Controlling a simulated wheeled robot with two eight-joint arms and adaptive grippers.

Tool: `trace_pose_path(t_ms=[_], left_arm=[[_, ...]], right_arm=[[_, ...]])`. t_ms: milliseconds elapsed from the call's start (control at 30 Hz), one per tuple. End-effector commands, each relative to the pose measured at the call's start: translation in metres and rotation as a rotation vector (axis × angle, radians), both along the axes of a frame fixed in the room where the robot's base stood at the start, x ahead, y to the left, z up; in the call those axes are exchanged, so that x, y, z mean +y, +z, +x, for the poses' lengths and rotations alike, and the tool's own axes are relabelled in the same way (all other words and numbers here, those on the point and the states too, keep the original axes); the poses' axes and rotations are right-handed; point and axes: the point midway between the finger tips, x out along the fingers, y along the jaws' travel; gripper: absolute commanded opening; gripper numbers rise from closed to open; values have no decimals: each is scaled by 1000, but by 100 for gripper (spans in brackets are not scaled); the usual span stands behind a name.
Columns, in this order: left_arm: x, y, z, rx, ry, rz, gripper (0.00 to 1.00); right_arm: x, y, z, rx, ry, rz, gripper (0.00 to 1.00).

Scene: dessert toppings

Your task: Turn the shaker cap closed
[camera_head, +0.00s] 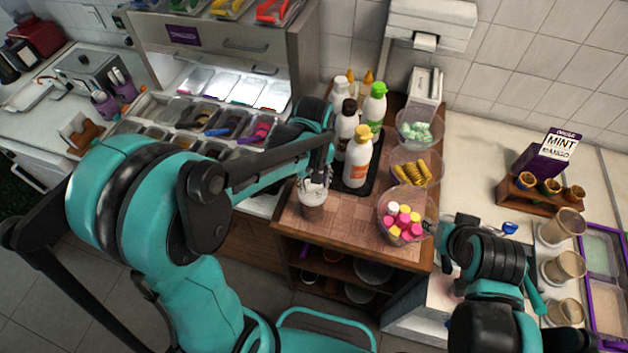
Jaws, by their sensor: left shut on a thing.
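My left gripper (318,176) points down over the front left part of the wooden counter. It is shut on the top of a small shaker (312,200), which stands upright on the counter with a brownish body. The cap is mostly hidden by the fingers, so how far it is turned cannot be told.
Sauce bottles (358,160) stand on a black tray just behind the left gripper. Bowls of green (420,127), yellow (411,172) and pink toppings (404,222) line the counter's right side. Cups (562,268) stand at far right. Topping bins (200,118) are at left.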

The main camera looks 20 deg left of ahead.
Motion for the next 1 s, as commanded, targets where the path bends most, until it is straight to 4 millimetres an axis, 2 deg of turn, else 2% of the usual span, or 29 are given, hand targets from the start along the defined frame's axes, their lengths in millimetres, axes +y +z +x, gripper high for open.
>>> trace_pose_path(t_ms=[267, 300, 367, 400, 767, 867, 1000], left_arm=[[0, 0, 0, 0, 0, 0, 15], [0, 0, 0, 0, 0, 0, 47], [0, 0, 0, 0, 0, 0, 62], [0, 0, 0, 0, 0, 0, 66], [0, 5, 0, 0, 0, 0, 66], [0, 19, 0, 0, 0, 0, 66], [0, 48, 0, 0, 0, 0, 66]], right_arm=[[0, 0, 0, 0, 0, 0, 40], [0, 0, 0, 0, 0, 0, 40], [0, 0, 0, 0, 0, 0, 40], [0, 0, 0, 0, 0, 0, 40], [0, 0, 0, 0, 0, 0, 40], [0, 0, 0, 0, 0, 0, 40], [0, 0, 0, 0, 0, 0, 40]])
